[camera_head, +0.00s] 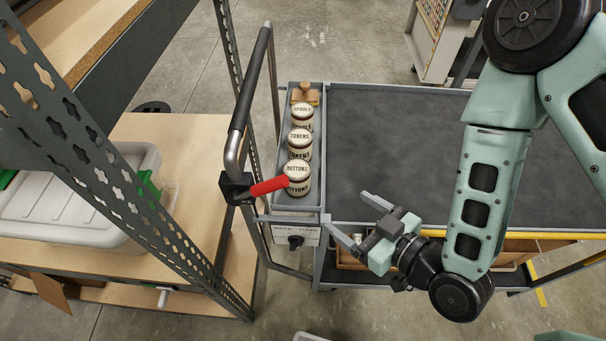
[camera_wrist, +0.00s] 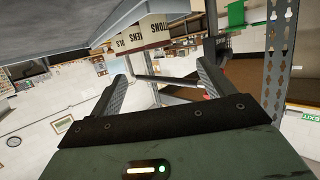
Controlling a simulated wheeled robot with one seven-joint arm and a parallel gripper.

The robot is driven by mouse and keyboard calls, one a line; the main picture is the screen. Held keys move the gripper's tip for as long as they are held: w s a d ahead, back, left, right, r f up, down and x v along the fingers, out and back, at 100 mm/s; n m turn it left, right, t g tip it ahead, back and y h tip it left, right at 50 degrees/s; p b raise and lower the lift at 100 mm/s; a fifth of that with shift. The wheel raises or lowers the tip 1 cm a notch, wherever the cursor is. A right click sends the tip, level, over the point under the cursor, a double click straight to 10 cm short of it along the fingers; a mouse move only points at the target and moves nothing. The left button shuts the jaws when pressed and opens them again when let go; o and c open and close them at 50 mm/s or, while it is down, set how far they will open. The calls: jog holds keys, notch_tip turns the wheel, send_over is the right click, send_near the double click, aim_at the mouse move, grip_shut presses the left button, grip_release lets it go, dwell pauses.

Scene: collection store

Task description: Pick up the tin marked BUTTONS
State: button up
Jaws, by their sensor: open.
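The tin marked BUTTONS (camera_head: 297,176) is a cream round tin, the nearest in a row of tins in a narrow grey side tray (camera_head: 312,205) of the cart. Behind it stand the TOKENS tin (camera_head: 300,143) and the SPOOLS tin (camera_head: 302,113). My gripper (camera_head: 348,218) is open and empty, to the right of and nearer than the BUTTONS tin, by the cart's front edge. In the wrist view the BUTTONS tin (camera_wrist: 182,28) shows in part above the open fingers, its lettering upside down, partly cut off by a grey surface.
A red lever (camera_head: 269,186) sticks out close to the left of the BUTTONS tin, beside the cart's black handle (camera_head: 250,80). A wooden block (camera_head: 305,94) lies at the tray's far end. The dark cart top (camera_head: 400,130) is bare. A perforated shelf post (camera_head: 130,190) stands left.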

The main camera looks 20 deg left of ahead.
aim_at(307, 179)
jog(key=b+x, duration=0.2)
jog(key=b, duration=0.1)
jog(key=b+x, duration=0.5)
jog(key=shift+w+f+b, duration=0.1)
jog(key=shift+f+b, duration=0.2)
jog(key=b+x, duration=0.1)
jog(key=b, duration=0.5)
jog(key=shift+w+a, duration=0.15)
jog(key=shift+w, duration=0.1)
jog(key=b, duration=0.5)
jog(key=shift+a+f+b, duration=0.15)
jog(key=shift+a+b, duration=0.05)
jog(key=shift+b, duration=0.2)
jog(key=shift+w+a+p, duration=0.2)
jog(key=shift+w+a, duration=0.05)
jog(key=shift+a, duration=0.25)
jog(key=shift+w+a+p, duration=0.15)
jog(key=shift+w+a, duration=0.1)
jog(key=shift+a, duration=0.25)
jog(key=shift+w+d+p+x, duration=0.1)
jog(key=shift+w+p+x, duration=0.1)
jog(key=shift+x, duration=1.15)
jog(key=shift+w+d+p+x, duration=0.15)
jog(key=shift+x, duration=1.15)
jog(key=c, duration=1.2)
jog(key=shift+c, duration=0.5)
